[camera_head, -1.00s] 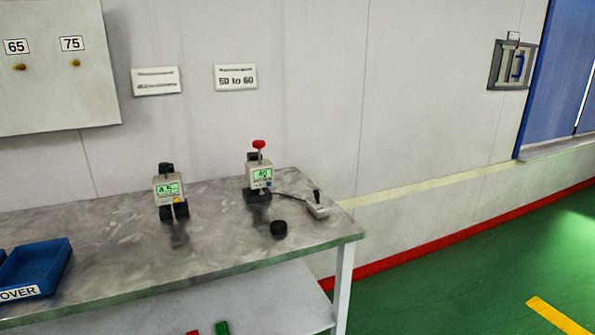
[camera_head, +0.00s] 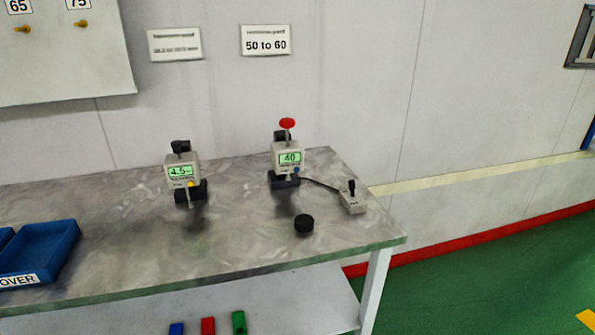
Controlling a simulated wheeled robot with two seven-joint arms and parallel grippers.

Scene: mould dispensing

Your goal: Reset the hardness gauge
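Two gauges stand upright on the grey table (camera_head: 120,235). The right gauge (camera_head: 287,157) has a red knob on top, a green display reading 40 and a blue button; the sign above it reads "50 to 60". The left gauge (camera_head: 182,173) has a black top, a green display that seems to read 4.5 and a yellow button. I cannot read which one is labelled for hardness. A black round puck (camera_head: 304,224) lies on the table in front of the right gauge. Neither of my grippers is in view.
A small lever box (camera_head: 351,199) is cabled to the right gauge near the table's right end. A blue tray (camera_head: 40,250) marked "OVER" lies at the left. Blue, red and green items (camera_head: 208,325) are on the lower shelf. Green floor is free at right.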

